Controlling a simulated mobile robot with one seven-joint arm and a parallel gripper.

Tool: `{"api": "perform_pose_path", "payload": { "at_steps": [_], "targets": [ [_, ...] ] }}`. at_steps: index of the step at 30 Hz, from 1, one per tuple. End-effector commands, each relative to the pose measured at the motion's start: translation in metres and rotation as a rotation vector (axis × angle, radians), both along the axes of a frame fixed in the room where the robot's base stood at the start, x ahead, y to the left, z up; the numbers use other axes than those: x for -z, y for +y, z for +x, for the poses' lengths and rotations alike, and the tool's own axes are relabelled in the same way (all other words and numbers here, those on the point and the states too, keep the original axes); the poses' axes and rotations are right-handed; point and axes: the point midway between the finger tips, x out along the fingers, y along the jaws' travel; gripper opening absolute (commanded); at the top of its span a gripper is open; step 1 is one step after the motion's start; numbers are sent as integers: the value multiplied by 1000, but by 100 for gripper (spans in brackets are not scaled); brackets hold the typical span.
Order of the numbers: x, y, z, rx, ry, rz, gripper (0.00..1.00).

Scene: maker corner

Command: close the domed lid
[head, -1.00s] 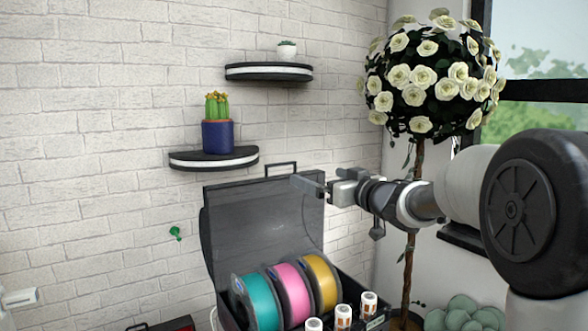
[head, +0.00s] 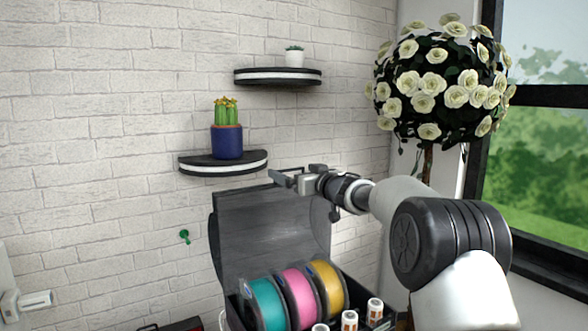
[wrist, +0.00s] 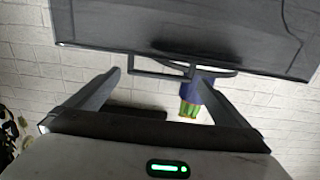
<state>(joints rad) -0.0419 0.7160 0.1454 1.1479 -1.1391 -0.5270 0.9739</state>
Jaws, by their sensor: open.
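The domed lid (head: 268,238) is dark grey and see-through. It stands raised at the back of an open dark box holding filament spools. My gripper (head: 284,181) is at the lid's top edge in the head view, where it covers the lid's handle. In the wrist view the lid (wrist: 190,32) fills the top, and its bar handle (wrist: 160,73) lies between the tips of my open fingers (wrist: 157,76). The fingers stand apart on either side of it. I cannot tell whether they touch the handle.
Teal (head: 266,305), pink (head: 299,297) and yellow (head: 327,287) spools sit in the box, with small white-and-orange cylinders (head: 349,320) in front. A shelf (head: 223,166) with a potted cactus (head: 227,140) is close above the lid. A flowering tree (head: 427,90) stands right.

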Motion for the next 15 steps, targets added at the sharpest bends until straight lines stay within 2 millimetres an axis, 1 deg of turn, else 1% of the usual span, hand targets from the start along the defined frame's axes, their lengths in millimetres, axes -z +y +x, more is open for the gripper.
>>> {"api": "perform_pose_path", "payload": {
  "at_steps": [4, 12, 14, 15],
  "targets": [
    [0, 5, 7, 1, 0, 0, 100],
    [1, 6, 8, 1, 0, 0, 100],
    [0, 6, 8, 1, 0, 0, 92],
    [0, 6, 8, 1, 0, 0, 85]
  ]
}}
